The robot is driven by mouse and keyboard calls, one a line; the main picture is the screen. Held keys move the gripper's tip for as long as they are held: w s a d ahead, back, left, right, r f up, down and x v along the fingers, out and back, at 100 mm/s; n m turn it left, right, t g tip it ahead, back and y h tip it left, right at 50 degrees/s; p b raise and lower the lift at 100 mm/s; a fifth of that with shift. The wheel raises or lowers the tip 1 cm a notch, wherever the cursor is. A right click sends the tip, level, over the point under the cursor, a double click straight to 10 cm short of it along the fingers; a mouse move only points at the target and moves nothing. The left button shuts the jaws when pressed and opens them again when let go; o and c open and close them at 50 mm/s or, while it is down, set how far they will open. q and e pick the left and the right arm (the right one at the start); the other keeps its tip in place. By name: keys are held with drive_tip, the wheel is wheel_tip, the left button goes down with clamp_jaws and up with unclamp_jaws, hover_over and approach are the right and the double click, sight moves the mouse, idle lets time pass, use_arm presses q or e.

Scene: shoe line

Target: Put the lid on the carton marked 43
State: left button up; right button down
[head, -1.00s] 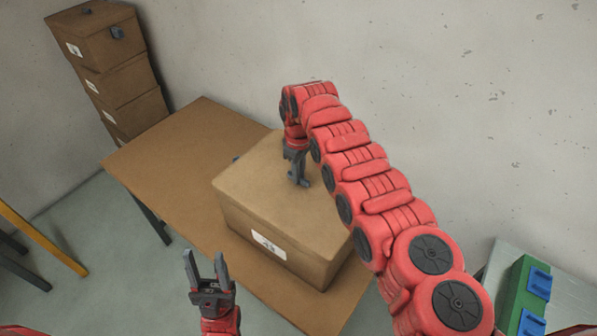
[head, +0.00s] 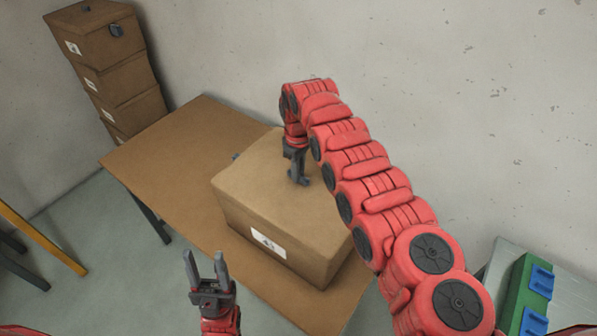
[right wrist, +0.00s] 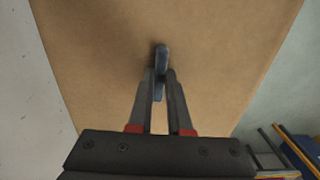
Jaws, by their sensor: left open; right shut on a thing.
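A brown carton (head: 235,217) stands on the brown table, with a white label (head: 268,243) on its front that seems to read 43. A flat brown lid (head: 255,180) covers its top; I cannot make out any gap between lid and carton. My right gripper (head: 298,181) points down at the lid and is shut on its grey-blue handle. In the right wrist view the handle (right wrist: 161,58) stands between the fingertips (right wrist: 160,82), with the lid's top around it. My left gripper (head: 207,262) is open and empty, in front of the carton to the left.
The table (head: 165,160) is bare left of the carton. A stack of brown cartons (head: 125,80) stands against the wall at the back left. A green thing with blue parts (head: 522,290) lies on a grey surface at the right. A yellow bar (head: 40,238) is at the far left.

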drive_tip(key=shift+f+b, duration=0.15)
drive_tip(key=shift+b, duration=0.25)
idle(0.3)
drive_tip(key=shift+c, duration=1.8)
unclamp_jaws()
drive_tip(key=shift+r, duration=1.2)
drive_tip(key=shift+r+p, duration=0.35)
drive_tip(key=shift+r, duration=2)
